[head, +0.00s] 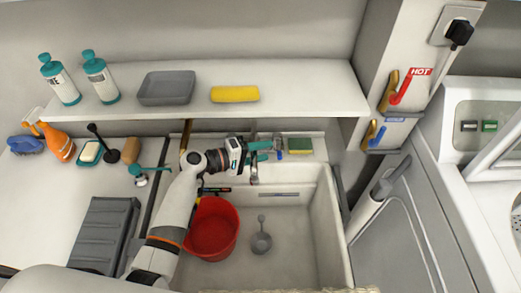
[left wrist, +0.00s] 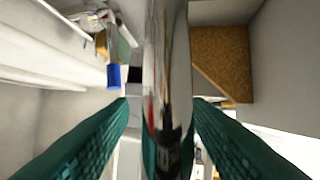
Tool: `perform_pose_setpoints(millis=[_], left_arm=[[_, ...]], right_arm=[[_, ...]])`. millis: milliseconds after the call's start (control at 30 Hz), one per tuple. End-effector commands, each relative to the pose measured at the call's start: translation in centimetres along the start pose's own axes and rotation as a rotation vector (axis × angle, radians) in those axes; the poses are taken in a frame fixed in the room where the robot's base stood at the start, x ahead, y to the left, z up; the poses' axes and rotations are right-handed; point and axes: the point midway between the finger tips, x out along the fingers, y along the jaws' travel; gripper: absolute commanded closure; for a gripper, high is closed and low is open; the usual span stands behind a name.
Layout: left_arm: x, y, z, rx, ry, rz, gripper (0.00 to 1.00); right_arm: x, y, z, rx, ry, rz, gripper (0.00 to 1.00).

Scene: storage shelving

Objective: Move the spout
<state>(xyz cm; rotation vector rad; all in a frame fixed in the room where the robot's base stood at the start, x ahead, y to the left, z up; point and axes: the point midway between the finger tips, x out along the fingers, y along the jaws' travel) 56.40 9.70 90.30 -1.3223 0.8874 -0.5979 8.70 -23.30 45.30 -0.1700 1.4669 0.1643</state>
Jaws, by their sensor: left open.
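The chrome spout (head: 254,172) is at the back of the sink, partly hidden by my gripper in the head view. In the left wrist view the shiny spout (left wrist: 167,60) runs upright through the middle, between the two teal fingers. My left gripper (head: 266,151) reaches in from the left over the back of the sink. It is open, with one finger on each side of the spout in the left wrist view (left wrist: 161,112). I cannot tell whether either finger touches it. My right gripper is not in view.
The sink (head: 300,235) holds a red bucket (head: 212,232) and a grey ladle-like tool (head: 261,240). A yellow-green sponge (head: 300,145) lies on the back ledge. The sink's right half is clear.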

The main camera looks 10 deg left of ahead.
Motion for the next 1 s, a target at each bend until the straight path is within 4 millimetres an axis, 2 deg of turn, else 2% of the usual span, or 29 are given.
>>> perform_pose_setpoints(millis=[200,467,667,1000], left_arm=[[0.0,0.0,0.0,0.001,0.0,0.0,0.58],[0.0,0.0,0.0,0.0,0.0,0.0,1.0],[-0.1,0.1,0.1,0.002,0.004,0.0,1.0],[-2.5,1.2,1.3,0.05,0.211,-0.002,1.0]], right_arm=[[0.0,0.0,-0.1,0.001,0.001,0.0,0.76],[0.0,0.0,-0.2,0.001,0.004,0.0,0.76],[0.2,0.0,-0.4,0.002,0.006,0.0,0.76],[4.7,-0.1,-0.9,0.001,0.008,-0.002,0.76]])
